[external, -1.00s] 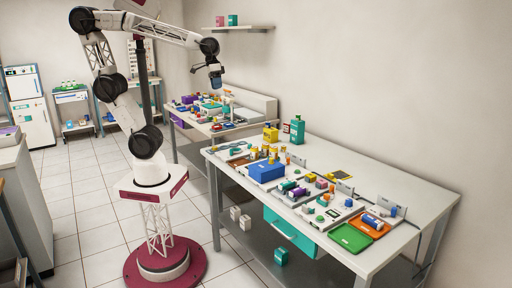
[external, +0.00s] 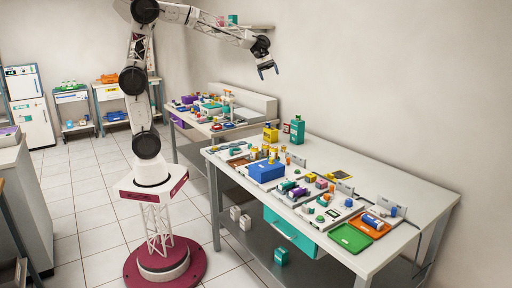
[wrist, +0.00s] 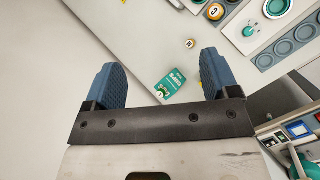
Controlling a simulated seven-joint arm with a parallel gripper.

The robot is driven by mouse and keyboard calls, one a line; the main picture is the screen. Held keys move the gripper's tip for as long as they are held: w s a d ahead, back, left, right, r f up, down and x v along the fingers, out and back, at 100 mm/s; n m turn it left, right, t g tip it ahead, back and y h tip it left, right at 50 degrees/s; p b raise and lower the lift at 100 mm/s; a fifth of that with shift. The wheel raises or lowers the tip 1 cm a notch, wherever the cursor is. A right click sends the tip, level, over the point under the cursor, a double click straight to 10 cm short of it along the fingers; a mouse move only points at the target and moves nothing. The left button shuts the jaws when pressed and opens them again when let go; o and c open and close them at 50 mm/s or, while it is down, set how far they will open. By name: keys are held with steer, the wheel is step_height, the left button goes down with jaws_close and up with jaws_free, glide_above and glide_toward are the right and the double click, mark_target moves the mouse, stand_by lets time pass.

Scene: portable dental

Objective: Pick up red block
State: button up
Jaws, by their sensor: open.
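My gripper (external: 267,68) is in the air above the near work table, with its fingers pointing down and apart. In the wrist view its two blue fingers (wrist: 159,72) are spread with nothing held between them. No red block is clear in the wrist view.
A blue box (external: 266,171), a yellow container (external: 271,134) and a green bottle (external: 297,131) stand on the near table. Green (external: 350,239) and orange (external: 368,226) trays lie at its front right. A teal box (wrist: 171,84) shows between my fingers in the wrist view, well below.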

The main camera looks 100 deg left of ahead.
steer(key=w+a+f+n+t, duration=0.2)
steer(key=a+n, duration=0.2)
steer(key=a, duration=0.9)
steer(key=w+a+f+n+t, duration=0.2)
steer(key=a+f+n, duration=0.15)
steer(key=a, duration=0.95)
steer(key=w+a+f+n+t, duration=0.2)
steer(key=a+n, duration=0.2)
steer(key=a, duration=0.9)
glide_toward(288, 126)
steer(key=shift+h, duration=0.4)
steer(key=w+f, duration=0.1)
steer(key=w, duration=0.1)
steer(key=w+a+f, duration=0.1)
steer(key=shift+w+f, duration=0.3)
steer(key=shift+w, duration=0.05)
steer(key=shift+f, duration=0.3)
steer(key=shift+w, duration=0.1)
steer(key=shift+x, duration=2.4)
steer(key=shift+f, duration=0.1)
